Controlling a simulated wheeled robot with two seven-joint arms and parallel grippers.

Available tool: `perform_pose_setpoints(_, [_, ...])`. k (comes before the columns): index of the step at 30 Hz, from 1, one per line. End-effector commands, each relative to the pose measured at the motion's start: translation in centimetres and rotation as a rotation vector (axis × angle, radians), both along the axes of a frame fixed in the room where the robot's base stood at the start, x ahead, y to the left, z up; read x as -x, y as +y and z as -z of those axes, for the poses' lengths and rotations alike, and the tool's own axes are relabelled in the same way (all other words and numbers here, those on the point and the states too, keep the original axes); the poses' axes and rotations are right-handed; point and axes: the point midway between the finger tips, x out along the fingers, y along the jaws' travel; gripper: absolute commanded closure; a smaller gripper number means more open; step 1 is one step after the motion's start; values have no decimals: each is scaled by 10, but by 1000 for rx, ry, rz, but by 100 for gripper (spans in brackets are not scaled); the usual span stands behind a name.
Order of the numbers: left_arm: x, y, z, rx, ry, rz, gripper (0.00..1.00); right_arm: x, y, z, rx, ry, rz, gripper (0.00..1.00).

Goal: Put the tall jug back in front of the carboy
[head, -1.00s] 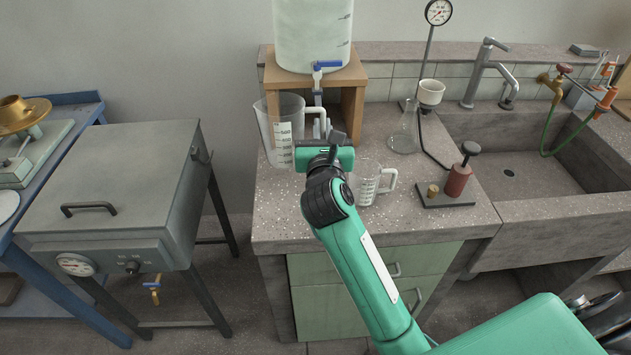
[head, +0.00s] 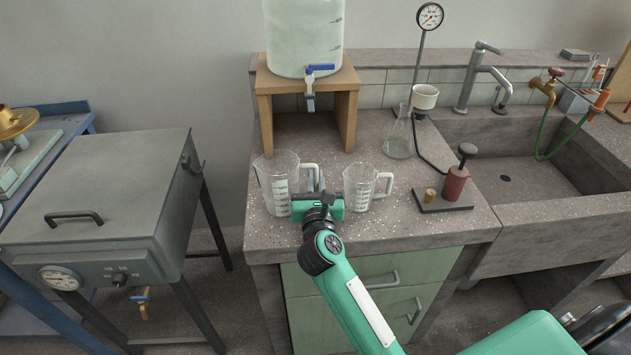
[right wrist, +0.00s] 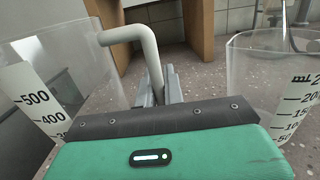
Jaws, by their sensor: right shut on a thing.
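The tall jug (head: 277,188), clear with a white scale, is upright on the left part of the bench, in front of the carboy's stand. Its base looks at bench level; contact is hard to tell. My right gripper (head: 317,180) is shut on its white handle, which shows between the fingers in the right wrist view (right wrist: 147,58). The jug's wall (right wrist: 75,70) is left of them there. The carboy (head: 304,35), pale with a blue tap, sits on the wooden stand (head: 346,110) behind. My left gripper is not in view.
A smaller jug (head: 357,186) stands close to the right of my gripper. Further right are a flask with a funnel (head: 398,140) and a red pump on a dark base (head: 455,188), then the sink (head: 510,165). The bench's front edge is near the jugs.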

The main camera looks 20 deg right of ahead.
Motion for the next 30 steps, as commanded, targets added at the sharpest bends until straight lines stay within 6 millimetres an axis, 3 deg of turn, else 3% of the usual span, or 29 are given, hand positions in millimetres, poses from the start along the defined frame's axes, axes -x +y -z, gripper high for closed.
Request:
perform_pose_setpoints(7, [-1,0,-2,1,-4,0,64,0,0,3,0,0,1,100])
perform_pose_setpoints(9, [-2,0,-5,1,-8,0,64,0,0,2,0,0,1,80])
perform_pose_setpoints(11, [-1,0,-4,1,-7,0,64,0,0,2,0,0,1,69])
perform_pose_setpoints(23, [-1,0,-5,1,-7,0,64,0,0,-2,0,0,0,68])
perform_pose_setpoints(30, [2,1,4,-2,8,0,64,38,13,5,-1,3,-1,68])
